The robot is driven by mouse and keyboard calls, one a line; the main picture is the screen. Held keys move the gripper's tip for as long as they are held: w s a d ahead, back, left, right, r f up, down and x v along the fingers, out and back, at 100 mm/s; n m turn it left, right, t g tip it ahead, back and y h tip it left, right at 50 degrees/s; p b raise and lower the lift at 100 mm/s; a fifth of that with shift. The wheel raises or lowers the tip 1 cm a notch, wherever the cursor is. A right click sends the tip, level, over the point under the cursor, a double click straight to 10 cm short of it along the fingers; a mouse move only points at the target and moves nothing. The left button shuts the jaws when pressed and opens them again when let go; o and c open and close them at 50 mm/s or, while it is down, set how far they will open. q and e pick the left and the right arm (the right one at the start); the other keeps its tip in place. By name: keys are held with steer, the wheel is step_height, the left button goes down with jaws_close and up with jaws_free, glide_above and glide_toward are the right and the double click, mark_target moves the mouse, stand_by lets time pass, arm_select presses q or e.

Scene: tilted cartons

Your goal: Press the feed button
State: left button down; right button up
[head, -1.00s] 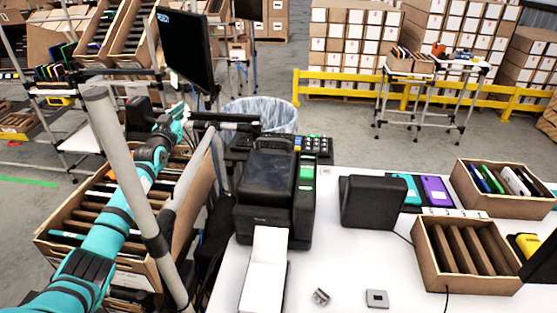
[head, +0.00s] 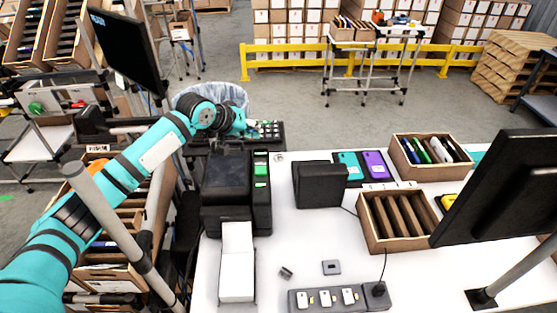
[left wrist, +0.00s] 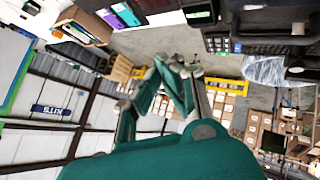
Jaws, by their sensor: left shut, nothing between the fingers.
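The black label printer (head: 226,178) stands on the white table with a white label strip (head: 237,255) out of its front. Green panels (head: 261,170) show on its right part; I cannot tell which one is the feed button. A green-lit part (left wrist: 200,15) shows above the fingers there. My right gripper is not in view.
A keypad (head: 265,130) lies behind the printer by a lined bin (head: 213,95). A black box-shaped device (head: 320,185) stands to the right. A grey post (head: 120,235) stands left.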

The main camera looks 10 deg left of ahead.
arm_select(q)
steer(key=b, duration=0.7)
glide_above(259, 168)
steer(key=shift+g, duration=0.4)
step_height(259, 168, down, 7)
steer(key=shift+s+r, duration=0.1)
steer(key=shift+f, duration=0.35)
steer(key=shift+f+b, duration=0.3)
steer(key=shift+f, duration=0.6)
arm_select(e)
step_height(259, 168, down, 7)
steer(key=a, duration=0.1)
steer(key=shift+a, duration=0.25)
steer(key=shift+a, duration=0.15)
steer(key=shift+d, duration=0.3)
arm_select(q)
steer(key=shift+f, duration=0.15)
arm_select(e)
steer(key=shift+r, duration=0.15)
